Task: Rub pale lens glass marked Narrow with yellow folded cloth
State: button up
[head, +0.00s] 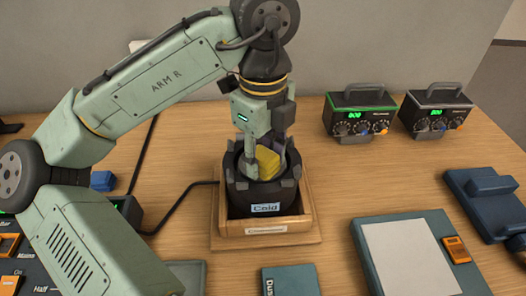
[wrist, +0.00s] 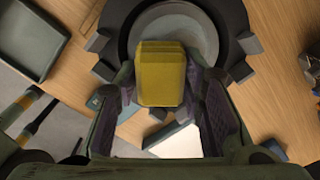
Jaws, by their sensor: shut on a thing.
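My gripper (head: 265,158) is shut on the yellow folded cloth (head: 267,163), which also shows between the fingers in the wrist view (wrist: 162,73). It points down into the open top of a dark round lamp housing (head: 252,190). In the wrist view a pale grey round lens glass (wrist: 200,32) lies inside the dark notched ring, partly hidden by the cloth. I cannot tell whether the cloth touches the glass. The housing's front label (head: 265,208) seems to read "Cold"; I see no "Narrow" marking.
The housing sits in a wooden base (head: 270,236). Two dark boxes with green displays (head: 360,113) (head: 437,113) stand at the back right. A teal board with paper (head: 410,255) and a blue device (head: 487,205) lie right. A teal box (head: 289,281) is in front; a switch panel (head: 10,262) is left.

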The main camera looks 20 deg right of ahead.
aim_at(263, 156)
jog(key=shift+s, duration=0.15)
jog(key=shift+r, duration=3)
jog(key=shift+r, duration=1.5)
jog(key=shift+f, duration=0.1)
